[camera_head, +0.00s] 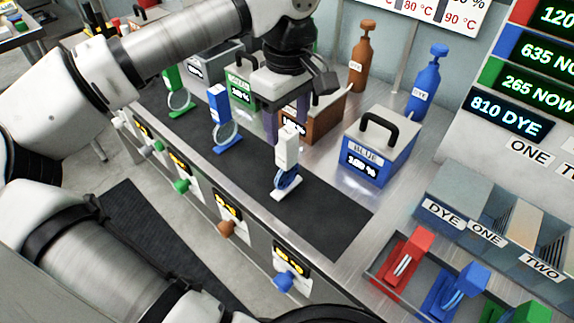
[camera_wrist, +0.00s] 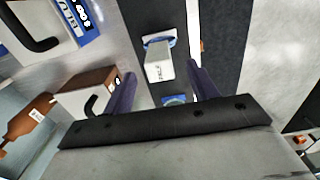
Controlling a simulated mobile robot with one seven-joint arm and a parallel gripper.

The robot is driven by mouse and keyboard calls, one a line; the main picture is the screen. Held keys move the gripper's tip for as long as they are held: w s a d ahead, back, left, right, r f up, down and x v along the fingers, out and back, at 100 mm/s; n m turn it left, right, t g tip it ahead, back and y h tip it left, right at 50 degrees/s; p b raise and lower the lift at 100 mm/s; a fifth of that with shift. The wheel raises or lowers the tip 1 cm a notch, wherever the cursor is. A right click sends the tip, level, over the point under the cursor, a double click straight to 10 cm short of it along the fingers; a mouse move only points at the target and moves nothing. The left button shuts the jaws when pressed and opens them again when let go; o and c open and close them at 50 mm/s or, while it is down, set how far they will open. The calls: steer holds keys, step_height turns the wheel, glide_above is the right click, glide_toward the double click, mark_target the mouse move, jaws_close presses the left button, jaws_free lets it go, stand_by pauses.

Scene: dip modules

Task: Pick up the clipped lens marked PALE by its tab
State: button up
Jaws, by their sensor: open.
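The clipped lens with the white tab (camera_head: 287,147) stands upright on the dark mat, its blue-looking round lens and white foot below the tab. In the wrist view its tab (camera_wrist: 160,70) shows small dark lettering, too small to read surely, just ahead of the fingers. My gripper (camera_head: 286,127) is open and empty, pointing down with two purple fingers close behind and above the tab. In the wrist view my gripper (camera_wrist: 163,88) has its fingers apart, one on each side of the tab's line. I see no contact.
A blue clipped lens (camera_head: 218,108) and a green one (camera_head: 173,80) stand farther left on the mat (camera_head: 330,215). A brown box (camera_head: 325,122) is behind my gripper; a blue box (camera_head: 377,158) is to the right. A tray (camera_head: 372,268) with coloured clips is at front right.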

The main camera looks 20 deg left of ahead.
mark_target(288, 132)
steer(key=shift+w+a+f+p, duration=0.1)
steer(key=shift+f+p, duration=0.7)
steer(key=shift+f, duration=1.85)
steer(key=c, duration=1.2)
steer(key=shift+c, duration=0.2)
steer(key=shift+r, duration=0.15)
